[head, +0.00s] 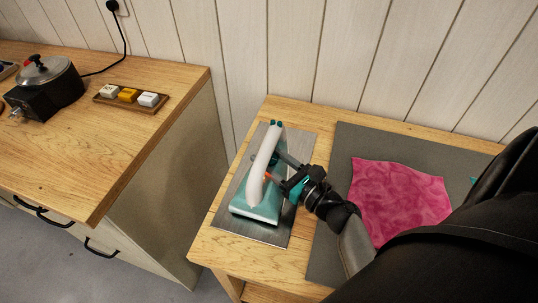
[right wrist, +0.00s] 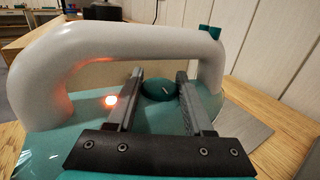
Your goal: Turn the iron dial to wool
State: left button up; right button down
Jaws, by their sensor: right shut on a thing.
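The iron (head: 262,185), white-handled with a teal body, stands on a grey metal plate (head: 236,226) on the right-hand table. My right gripper (head: 285,172) reaches in from the right, at the side of the iron under its handle. In the right wrist view the iron's handle (right wrist: 130,42) arches over my right gripper (right wrist: 165,84). The teal round dial (right wrist: 158,90) with a light pointer mark sits between the fingertips, and the gripper is shut on it. An orange light glows left of the dial. The dial's setting labels cannot be read. My left gripper is not in view.
A pink cloth (head: 398,200) lies on a dark grey mat (head: 345,150) right of the iron. On the left counter (head: 120,135) stand a black appliance (head: 45,85) with a cord and a wooden tray (head: 131,98) of small blocks. A gap separates counter and table.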

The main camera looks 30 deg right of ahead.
jog(key=shift+c, duration=1.5)
grip_release()
jog(key=shift+s, duration=0.15)
jog(key=b+v, duration=0.1)
jog(key=v, duration=1.4)
